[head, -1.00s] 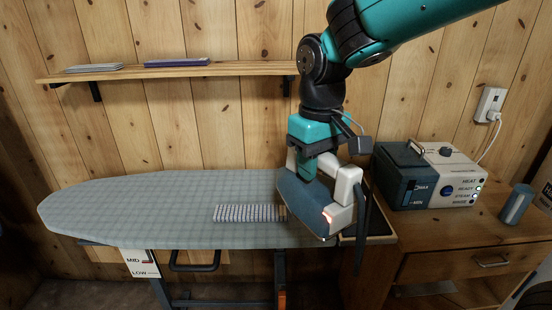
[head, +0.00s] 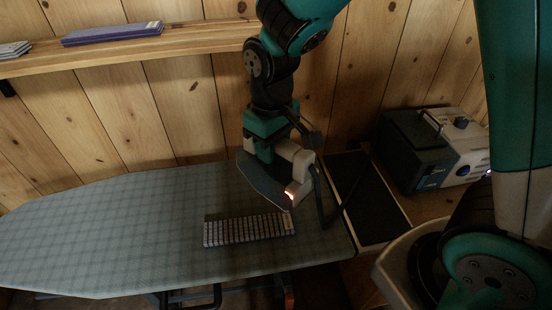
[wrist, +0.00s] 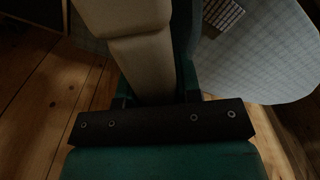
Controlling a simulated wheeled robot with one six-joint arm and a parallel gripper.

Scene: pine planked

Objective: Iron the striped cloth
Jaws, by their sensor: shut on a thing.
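The striped cloth (head: 248,229) lies flat on the grey checked ironing board (head: 110,235), near its right end. It also shows at the top of the wrist view (wrist: 222,13). My gripper (head: 268,150) is shut on the handle of the iron (head: 264,180), above the board just behind the cloth. The iron is tilted, its dark soleplate facing left and a red light glowing at its lower end. In the wrist view the pale iron body (wrist: 140,50) fills the space before my gripper, and the fingertips are hidden.
A dark rest pad (head: 366,200) lies right of the board. The steam station (head: 430,148) stands beyond it, with a hose running to the iron. A wall shelf (head: 130,48) holds folded cloths (head: 112,33). The board's left part is clear.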

